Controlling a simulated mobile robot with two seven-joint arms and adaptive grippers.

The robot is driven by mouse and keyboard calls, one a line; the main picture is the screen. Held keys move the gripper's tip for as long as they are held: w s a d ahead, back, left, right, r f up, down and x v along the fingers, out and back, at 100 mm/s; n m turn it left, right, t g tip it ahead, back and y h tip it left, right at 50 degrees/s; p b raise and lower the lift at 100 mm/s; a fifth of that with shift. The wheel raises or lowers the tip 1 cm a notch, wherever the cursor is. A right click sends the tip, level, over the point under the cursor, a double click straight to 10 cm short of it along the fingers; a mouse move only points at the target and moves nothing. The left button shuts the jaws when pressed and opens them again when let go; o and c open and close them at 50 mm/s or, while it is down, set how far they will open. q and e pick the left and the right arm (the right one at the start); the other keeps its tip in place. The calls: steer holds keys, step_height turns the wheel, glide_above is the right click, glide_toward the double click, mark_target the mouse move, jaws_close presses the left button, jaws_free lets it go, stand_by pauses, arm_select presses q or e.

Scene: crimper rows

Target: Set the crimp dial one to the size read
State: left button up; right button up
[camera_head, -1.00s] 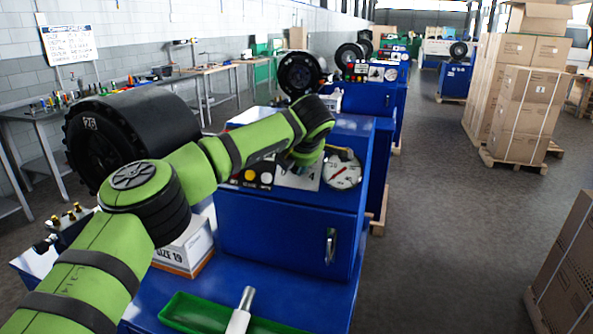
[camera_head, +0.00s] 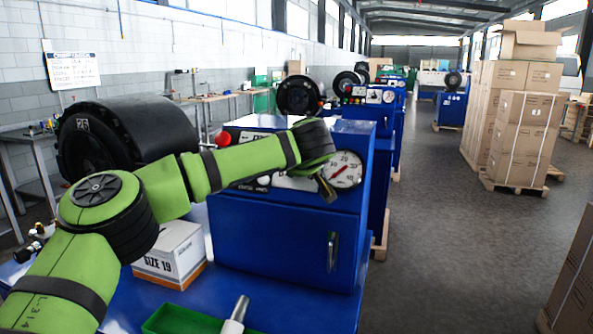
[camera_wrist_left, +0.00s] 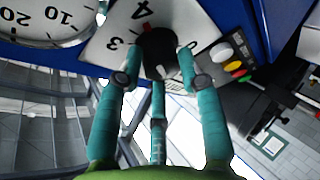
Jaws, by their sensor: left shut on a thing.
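The crimp dial is a black knob (camera_wrist_left: 158,50) on a white plate (camera_wrist_left: 112,42) in the left wrist view. In the head view, my green left arm crosses in front of the blue machine (camera_head: 285,240) and hides most of the dial. A white box (camera_head: 172,255) printed SIZE 19 stands on the blue bench. My right gripper is out of view.
A round pressure gauge (camera_head: 343,169) sits right of the dial. Coloured buttons (camera_wrist_left: 232,65) lie on its other side. A green tray (camera_head: 178,320) with a metal fitting (camera_head: 235,315) is at the front. A whiteboard (camera_head: 72,66) hangs on the left wall.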

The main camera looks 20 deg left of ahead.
arm_select(q)
steer(key=shift+f+m, duration=0.35)
steer(key=shift+m, duration=0.05)
steer(key=o, duration=1)
steer(key=shift+o, duration=0.5)
steer(key=shift+a+r, duration=0.15)
steer(key=v, duration=1.2)
steer(key=shift+s, duration=0.15)
steer(key=shift+f, duration=0.2)
